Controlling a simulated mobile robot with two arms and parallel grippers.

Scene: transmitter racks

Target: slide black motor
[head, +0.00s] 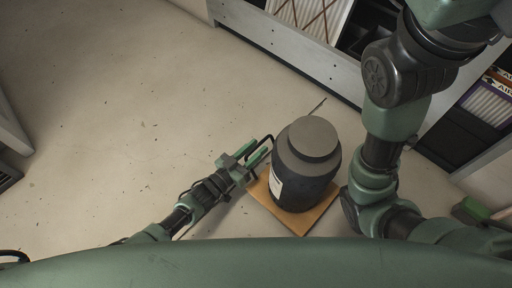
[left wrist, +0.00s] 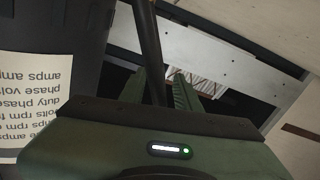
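The black motor (head: 305,178) is a dark upright cylinder with a grey round top and a white label on its left side. It stands on an orange-brown board (head: 261,193) on the floor. My left gripper (head: 254,154) is just left of the motor, with its green fingers apart. A thin black bar, seemingly the motor's handle, reaches between them. In the left wrist view this bar (left wrist: 148,45) runs between the fingers, with a slim gap at the right one. The motor's dark side and printed label (left wrist: 30,105) fill the left. Green parts of my right gripper (head: 476,209) show at the right edge, too unclear to read.
A grey rack (head: 300,52) with white slatted panels runs along the top. Another dark rack unit (head: 463,138) stands at right, and a rack edge (head: 10,128) shows at left. The floor left of and above the motor is clear. A thin rod sticks out behind the motor.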

